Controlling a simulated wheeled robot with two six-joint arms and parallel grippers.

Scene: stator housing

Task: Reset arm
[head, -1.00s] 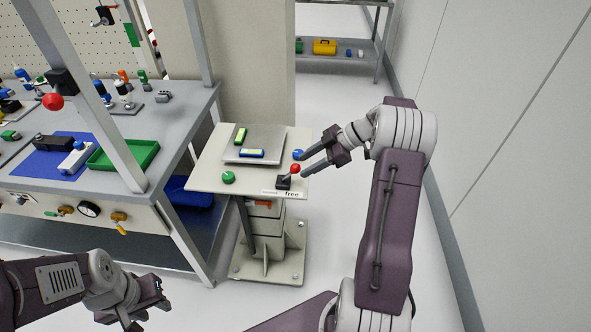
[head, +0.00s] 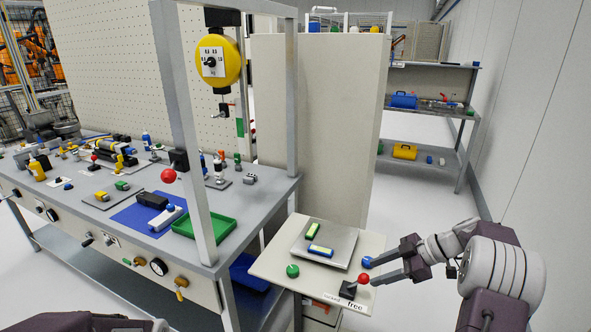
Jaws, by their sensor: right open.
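My right gripper (head: 374,271) is open at the right edge of the small cream stand (head: 274,266). Its fingers point left, with one finger near a blue ball knob (head: 367,262) and the other near a red ball knob (head: 363,279) on a black base (head: 347,291). I cannot tell whether either finger touches a knob. My left gripper is out of view; only a bit of my left arm shows at the bottom left edge.
The stand also carries a grey plate (head: 343,251) with two green-and-yellow or blue-and-yellow blocks, a green knob (head: 292,270) and a "free" label (head: 354,305). A workbench with a green tray (head: 204,229) and a blue mat (head: 128,216) stands left. Open floor lies behind, right.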

